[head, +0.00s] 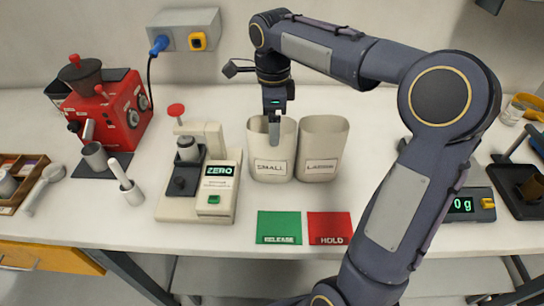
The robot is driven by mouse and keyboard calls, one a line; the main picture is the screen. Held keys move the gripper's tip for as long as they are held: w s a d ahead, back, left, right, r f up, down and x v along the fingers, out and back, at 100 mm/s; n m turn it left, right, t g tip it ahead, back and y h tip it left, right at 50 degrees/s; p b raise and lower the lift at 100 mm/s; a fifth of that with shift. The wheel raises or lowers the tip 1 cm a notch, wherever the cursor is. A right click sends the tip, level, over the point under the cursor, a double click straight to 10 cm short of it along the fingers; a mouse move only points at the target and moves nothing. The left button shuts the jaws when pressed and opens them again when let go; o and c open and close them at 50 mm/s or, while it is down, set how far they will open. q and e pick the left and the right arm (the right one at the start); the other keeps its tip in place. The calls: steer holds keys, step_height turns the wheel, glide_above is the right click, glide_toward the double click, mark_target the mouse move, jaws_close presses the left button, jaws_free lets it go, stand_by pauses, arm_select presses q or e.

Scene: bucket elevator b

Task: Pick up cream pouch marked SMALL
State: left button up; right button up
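The cream pouch marked SMALL (260,150) stands upright on the white bench, open at the top. My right gripper (274,135) points straight down at the pouch's mouth, with one grey finger seen in front of its upper part. The other finger is not distinguishable, so I cannot tell whether the fingers are open or shut, or whether they touch the pouch wall. My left gripper is not in view.
A cream pouch marked LARGE (323,150) stands close on the right. A cream device reading ZERO (215,190) is on the left. Green RELEASE (279,226) and red HOLD (329,226) pads lie in front. A red machine (105,110) stands far left. My arm covers the right side.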

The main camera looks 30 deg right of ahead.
mark_target(272, 152)
steer(key=f, duration=0.5)
steer(key=shift+w+a+f, duration=0.2)
steer(key=shift+a, duration=0.05)
steer(key=c, duration=1.3)
steer(key=shift+r, duration=0.15)
